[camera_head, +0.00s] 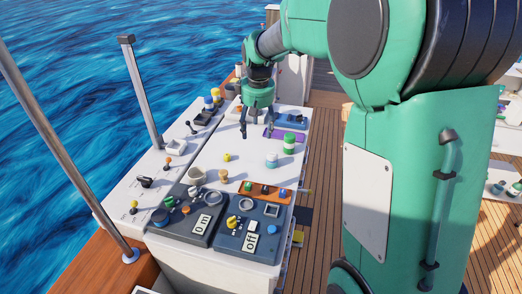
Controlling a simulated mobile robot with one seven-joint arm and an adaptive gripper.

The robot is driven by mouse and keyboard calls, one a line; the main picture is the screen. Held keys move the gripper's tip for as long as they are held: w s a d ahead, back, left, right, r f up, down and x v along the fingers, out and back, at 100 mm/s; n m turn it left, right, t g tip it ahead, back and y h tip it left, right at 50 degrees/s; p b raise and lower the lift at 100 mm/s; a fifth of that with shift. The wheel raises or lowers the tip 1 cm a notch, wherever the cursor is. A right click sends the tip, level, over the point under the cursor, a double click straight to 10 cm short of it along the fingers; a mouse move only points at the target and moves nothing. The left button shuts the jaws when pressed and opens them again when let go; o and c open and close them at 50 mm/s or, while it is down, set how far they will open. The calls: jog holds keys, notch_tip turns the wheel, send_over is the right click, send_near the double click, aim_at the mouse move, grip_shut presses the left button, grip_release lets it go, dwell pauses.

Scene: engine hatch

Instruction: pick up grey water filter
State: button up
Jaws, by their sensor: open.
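My gripper (257,128) hangs from the green arm over the back part of the white hatch top (215,145). Its two fingers point down and stand apart, with nothing seen between them. I cannot tell for sure which piece is the grey water filter. A green-and-white banded cylinder (289,143) stands to the right of and nearer than the gripper. A smaller teal-and-white cylinder (271,160) stands beside it.
Two dark control panels (250,237) with knobs and displays fill the front. An orange strip (264,192) with knobs lies behind them. A purple piece (283,134) and a blue panel (290,121) lie back right. A metal post (142,90) rises left. The middle of the top has free room.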

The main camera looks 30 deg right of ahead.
jog(key=w+d+f+p, duration=0.2)
jog(key=w+d+f, duration=0.4)
jog(key=d, duration=0.1)
jog(key=g+p, duration=0.2)
send_over(272, 154)
notch_tip(272, 154, down, 8)
jog(key=shift+r, duration=0.2)
jog(key=shift+f+b, duration=0.65)
jog(key=shift+f, duration=3.6)
jog(key=shift+f, duration=0.1)
jog(key=shift+s+f+b, duration=0.1)
jog(key=shift+f+b, duration=0.45)
jog(key=shift+f, duration=2)
jog(key=shift+c, duration=0.5)
